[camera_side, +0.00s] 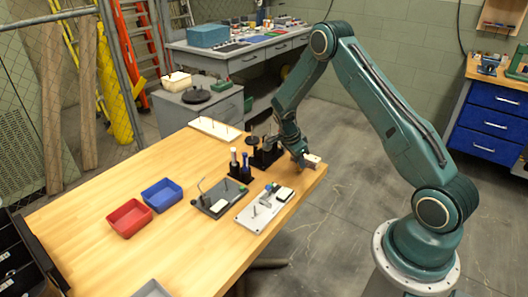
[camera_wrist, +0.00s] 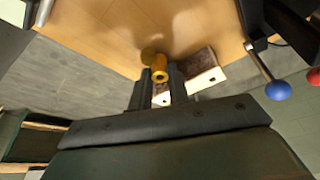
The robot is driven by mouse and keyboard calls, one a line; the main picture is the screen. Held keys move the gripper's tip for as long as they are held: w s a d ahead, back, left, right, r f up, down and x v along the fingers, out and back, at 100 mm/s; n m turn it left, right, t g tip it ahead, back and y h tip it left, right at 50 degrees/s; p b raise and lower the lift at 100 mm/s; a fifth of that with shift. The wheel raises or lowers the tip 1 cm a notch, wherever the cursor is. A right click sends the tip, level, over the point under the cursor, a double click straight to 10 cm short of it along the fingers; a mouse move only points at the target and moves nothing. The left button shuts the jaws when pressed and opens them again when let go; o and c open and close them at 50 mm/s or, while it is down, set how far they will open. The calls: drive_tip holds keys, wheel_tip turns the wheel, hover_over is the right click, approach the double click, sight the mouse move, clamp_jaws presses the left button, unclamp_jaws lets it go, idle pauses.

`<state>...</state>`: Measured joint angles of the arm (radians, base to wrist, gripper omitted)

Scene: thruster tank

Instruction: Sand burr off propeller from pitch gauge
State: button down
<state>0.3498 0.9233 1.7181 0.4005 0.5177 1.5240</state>
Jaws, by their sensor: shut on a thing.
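My gripper (camera_side: 302,161) is low over the right corner of the wooden table. In the wrist view its two dark fingers (camera_wrist: 161,78) are shut on a small brass piece (camera_wrist: 159,67) with a round hub, which looks like the propeller. A block (camera_wrist: 202,68) with a brown, rough-looking top and a pale side lies right beside the piece; contact is unclear. The block shows pale in the side view (camera_side: 313,159). A dark plate with a curved post (camera_side: 211,199) and a light plate with fittings (camera_side: 262,208) stand left of my gripper; which is the pitch gauge is unclear. No burr is discernible.
Dark holders with upright tools (camera_side: 239,172) stand left of my gripper. A white pegged board (camera_side: 214,129) lies at the back. Red (camera_side: 129,217) and blue (camera_side: 162,195) trays sit at the left. Blue (camera_wrist: 278,90) and red balls show at right in the wrist view.

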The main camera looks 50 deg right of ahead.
drive_tip(key=shift+w, duration=0.9)
drive_tip(key=shift+w+d, duration=0.1)
drive_tip(key=shift+w, duration=0.25)
drive_tip(key=shift+w, duration=0.1)
drive_tip(key=shift+s, duration=0.35)
drive_tip(key=shift+s, duration=0.35)
drive_tip(key=shift+s, duration=1.35)
idle(0.6)
drive_tip(key=shift+w, duration=0.85)
idle(0.3)
drive_tip(key=shift+w, duration=0.35)
drive_tip(key=shift+w, duration=0.85)
